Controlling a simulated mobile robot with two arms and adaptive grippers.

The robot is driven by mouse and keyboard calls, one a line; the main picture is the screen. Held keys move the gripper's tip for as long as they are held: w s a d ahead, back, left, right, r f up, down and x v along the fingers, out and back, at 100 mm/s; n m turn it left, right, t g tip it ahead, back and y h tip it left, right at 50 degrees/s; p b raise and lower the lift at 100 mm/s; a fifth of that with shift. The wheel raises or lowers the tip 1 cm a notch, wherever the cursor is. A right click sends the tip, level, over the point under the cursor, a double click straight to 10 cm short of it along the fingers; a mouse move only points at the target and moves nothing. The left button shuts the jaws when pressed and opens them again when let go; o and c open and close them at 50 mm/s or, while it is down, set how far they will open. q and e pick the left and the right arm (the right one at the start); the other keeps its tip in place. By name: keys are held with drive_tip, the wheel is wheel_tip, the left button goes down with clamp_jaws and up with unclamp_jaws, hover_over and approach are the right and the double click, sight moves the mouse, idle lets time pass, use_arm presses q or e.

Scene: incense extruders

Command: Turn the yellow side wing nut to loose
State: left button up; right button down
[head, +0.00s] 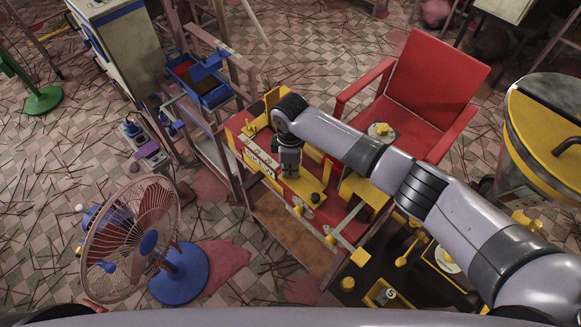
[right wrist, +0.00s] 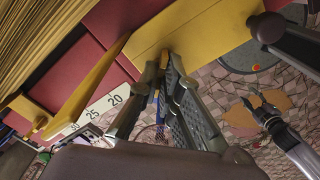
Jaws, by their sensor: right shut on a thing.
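The red and yellow incense extruder (head: 318,190) stands on a wooden stand in the middle of the head view. My left gripper (right wrist: 257,105) shows small at the right of the right wrist view. It looks open and empty, away from the extruder.
A fan with a blue base (head: 180,274) stands on the floor at the left. A red chair (head: 425,90) is behind the extruder, and a yellow-topped drum (head: 535,120) is at the right. A blue tray (head: 205,85) sits on a rack to the left. Thin sticks litter the tiled floor.

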drive_tip(key=n, duration=0.6)
drive_tip(key=shift+b, duration=0.4)
drive_tip(key=n+b, duration=0.1)
drive_tip(key=n, duration=0.4)
drive_tip(key=shift+n, duration=0.4)
drive_tip(key=n+b, duration=0.1)
drive_tip(key=n, duration=0.3)
drive_tip(key=shift+w+n, duration=0.1)
drive_tip(key=shift+n, duration=0.2)
drive_tip(key=n+b, duration=0.1)
drive_tip(key=n, duration=0.3)
drive_tip(key=shift+r+n+b, duration=0.1)
drive_tip(key=shift+n+b, duration=0.3)
drive_tip(key=c, duration=1.8)
unclamp_jaws()
wheel_tip(320, 180, up, 12)
drive_tip(key=shift+f, duration=0.1)
